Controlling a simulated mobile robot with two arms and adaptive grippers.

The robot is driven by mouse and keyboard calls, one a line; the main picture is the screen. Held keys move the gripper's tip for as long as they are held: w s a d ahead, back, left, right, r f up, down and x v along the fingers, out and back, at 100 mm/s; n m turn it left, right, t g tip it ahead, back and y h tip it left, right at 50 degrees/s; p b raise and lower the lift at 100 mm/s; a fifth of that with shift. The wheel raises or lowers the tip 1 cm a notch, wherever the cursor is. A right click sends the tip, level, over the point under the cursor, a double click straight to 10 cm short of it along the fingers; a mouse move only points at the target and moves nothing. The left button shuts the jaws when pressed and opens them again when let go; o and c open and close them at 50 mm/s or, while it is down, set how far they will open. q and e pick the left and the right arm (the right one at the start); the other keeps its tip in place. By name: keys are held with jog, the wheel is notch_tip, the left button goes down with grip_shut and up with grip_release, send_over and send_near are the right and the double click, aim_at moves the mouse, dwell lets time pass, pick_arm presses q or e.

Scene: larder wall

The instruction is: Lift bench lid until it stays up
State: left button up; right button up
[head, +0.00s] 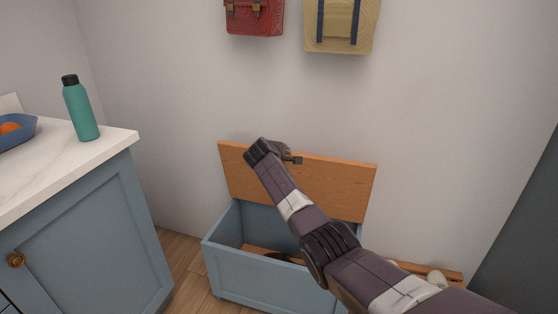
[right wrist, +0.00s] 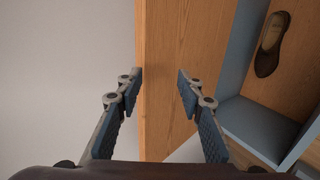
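The bench (head: 265,283) is a blue-grey box against the wall, its inside open to view. Its wooden lid (head: 340,185) stands raised, close to upright, near the wall. In the right wrist view the lid (right wrist: 205,45) runs up the middle. My right gripper (head: 292,160) is at the upper part of the lid, left of its middle. In the right wrist view the fingers (right wrist: 160,77) are apart with nothing gripped between them, one by the lid's edge, the other over its face. I cannot tell whether they touch it. My left gripper is not in view.
A brown shoe (right wrist: 271,45) lies inside the bench. A counter (head: 95,160) with a green bottle (head: 81,108) and a blue bowl (head: 18,134) stands at left. Red (head: 254,15) and tan (head: 340,25) bags hang above. A low wooden rack (head: 452,274) is at right.

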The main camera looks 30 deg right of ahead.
jog(key=v, duration=1)
jog(key=shift+s, duration=0.1)
jog(key=shift+c, duration=0.7)
